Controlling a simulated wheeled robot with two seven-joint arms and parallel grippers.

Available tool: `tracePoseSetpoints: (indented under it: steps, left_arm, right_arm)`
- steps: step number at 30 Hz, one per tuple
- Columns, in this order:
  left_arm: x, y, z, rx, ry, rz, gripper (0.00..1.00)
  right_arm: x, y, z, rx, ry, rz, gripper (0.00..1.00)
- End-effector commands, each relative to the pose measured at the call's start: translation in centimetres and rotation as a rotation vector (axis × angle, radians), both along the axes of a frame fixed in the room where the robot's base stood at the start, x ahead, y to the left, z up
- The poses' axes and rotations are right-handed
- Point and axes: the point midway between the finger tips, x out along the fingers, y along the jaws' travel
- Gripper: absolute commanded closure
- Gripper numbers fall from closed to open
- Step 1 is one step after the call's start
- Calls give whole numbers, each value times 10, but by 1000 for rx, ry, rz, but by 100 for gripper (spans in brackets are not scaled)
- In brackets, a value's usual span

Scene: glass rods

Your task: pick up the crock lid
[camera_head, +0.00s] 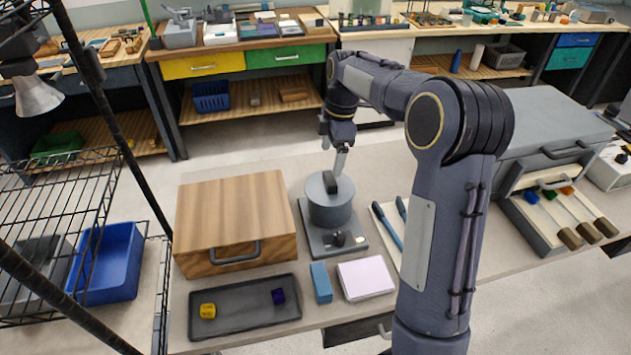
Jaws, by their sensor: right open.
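The crock (328,212) is a round grey pot on a dark base plate with a small knob at its front. Its flat grey lid (315,188) sits on top, with a dark upright handle at the middle. My right gripper (339,170) points down just above and beside the lid handle, coming from behind and to the right. It is open and holds nothing; its fingers overlap in this view, so I cannot tell whether they touch the handle. My left gripper is not in view.
A wooden box (235,215) stands left of the crock. A dark tray (245,318) with a yellow and a purple cube lies in front. A blue block (320,283) and a white pad (366,278) lie nearby. An open drawer (535,228) with several rods is at right.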

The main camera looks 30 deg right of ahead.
Motion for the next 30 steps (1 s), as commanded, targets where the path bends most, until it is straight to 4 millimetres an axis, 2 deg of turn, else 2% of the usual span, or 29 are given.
tracePoseSetpoints:
  steps: [13, 22, 23, 30]
  left_arm:
    - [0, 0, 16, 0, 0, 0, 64]
    - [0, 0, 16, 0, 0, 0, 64]
    - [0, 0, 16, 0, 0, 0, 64]
    - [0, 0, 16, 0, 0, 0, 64]
  right_arm:
    - [-3, 3, -58, 1, 3, -4, 20]
    - [-3, 4, -65, 1, -1, -4, 20]
    - [-3, 4, -65, 1, -1, -4, 21]
    - [-3, 4, -65, 1, -1, -4, 53]
